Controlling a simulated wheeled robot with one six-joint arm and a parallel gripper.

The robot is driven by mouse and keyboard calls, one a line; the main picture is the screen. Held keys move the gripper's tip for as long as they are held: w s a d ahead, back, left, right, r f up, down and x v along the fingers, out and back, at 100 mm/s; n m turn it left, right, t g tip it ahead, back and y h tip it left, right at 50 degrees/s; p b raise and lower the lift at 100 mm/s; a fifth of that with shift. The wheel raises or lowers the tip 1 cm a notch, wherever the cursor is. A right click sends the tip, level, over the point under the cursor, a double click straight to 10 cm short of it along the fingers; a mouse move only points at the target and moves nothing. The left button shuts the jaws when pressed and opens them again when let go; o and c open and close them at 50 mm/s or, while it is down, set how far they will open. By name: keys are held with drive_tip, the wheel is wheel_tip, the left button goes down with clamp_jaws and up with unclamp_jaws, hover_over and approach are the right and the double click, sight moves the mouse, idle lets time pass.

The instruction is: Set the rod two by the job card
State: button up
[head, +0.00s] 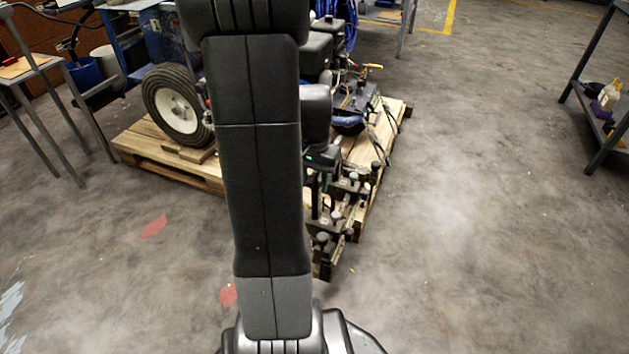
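The line striper (348,108) sits on a wooden pallet, its middle largely hidden behind my arm. Several black clamp blocks with round grey knobs (352,180) stand at its front right, by the pallet edge; the lowest knob (322,238) is nearest me. I cannot tell which of these parts is rod two. My gripper (318,205) points down among the clamp blocks, partly hidden by my arm. Its fingers are too small and dark to show whether they are open or touching anything. I cannot make out a readable job card.
The pallet (165,165) carries a white-rimmed wheel (177,105). A small stand with a wooden top (22,67) is at the left, beside a blue bucket (88,75). A shelf with bottles (605,100) is at the far right. The floor (480,210) between is clear.

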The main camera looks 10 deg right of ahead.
clamp_jaws()
wheel_tip(320, 180, down, 4)
drive_tip(key=shift+f+b, duration=0.15)
drive_tip(key=shift+b, duration=0.8)
unclamp_jaws()
drive_tip(key=shift+f, duration=0.1)
wheel_tip(320, 180, up, 14)
drive_tip(key=p, duration=0.5)
drive_tip(key=shift+p, duration=0.4)
